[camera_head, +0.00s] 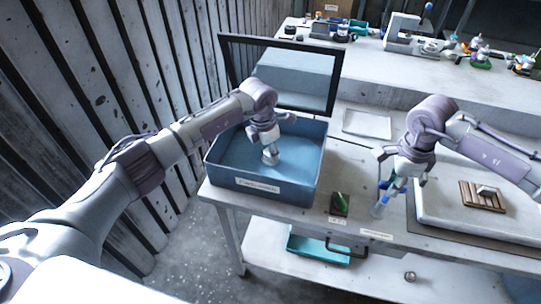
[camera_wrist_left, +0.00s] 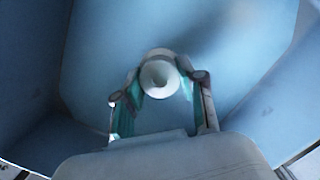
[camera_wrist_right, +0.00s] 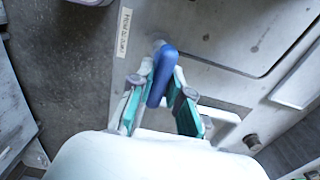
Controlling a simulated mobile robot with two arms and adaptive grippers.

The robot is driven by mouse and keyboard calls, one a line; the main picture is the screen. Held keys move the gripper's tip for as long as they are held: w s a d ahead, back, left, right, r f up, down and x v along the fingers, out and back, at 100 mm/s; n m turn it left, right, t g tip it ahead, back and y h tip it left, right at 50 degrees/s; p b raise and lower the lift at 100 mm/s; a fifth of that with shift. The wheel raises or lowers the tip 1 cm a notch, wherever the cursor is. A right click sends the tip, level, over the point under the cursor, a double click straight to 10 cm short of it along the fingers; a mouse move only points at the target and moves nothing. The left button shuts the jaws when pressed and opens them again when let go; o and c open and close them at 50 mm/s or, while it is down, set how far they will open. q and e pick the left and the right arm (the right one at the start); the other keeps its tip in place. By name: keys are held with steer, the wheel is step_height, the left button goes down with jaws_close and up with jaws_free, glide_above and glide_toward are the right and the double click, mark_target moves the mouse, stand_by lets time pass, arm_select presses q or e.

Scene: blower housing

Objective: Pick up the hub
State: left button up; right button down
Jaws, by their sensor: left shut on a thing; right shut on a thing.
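The hub, a pale round part with a rounded centre, shows in the left wrist view (camera_wrist_left: 160,76) between the fingertips. In the head view the hub (camera_head: 270,156) is at the lower end of my left gripper (camera_head: 268,146), inside the blue bin (camera_head: 225,172). My left gripper is shut on it; whether the hub touches the bin floor I cannot tell. My right gripper (camera_head: 388,186) is shut on a blue-handled tool (camera_wrist_right: 163,76) above the table's front part. The tool's pale tip (camera_head: 378,210) points down in the head view.
The bin has walls around my left gripper, with a dark frame (camera_head: 283,42) standing behind it. A small dark piece with a green thing (camera_head: 340,203) lies right of the bin. A teal tray (camera_head: 320,248) sits on the lower shelf.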

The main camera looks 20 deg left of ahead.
arm_select(q)
jaws_close()
steer(key=shift+r, duration=0.1)
step_height(320, 180, up, 14)
steer(key=shift+f, duration=0.25)
stand_by(0.3)
steer(key=s, duration=1.7)
steer(key=shift+s, duration=0.25)
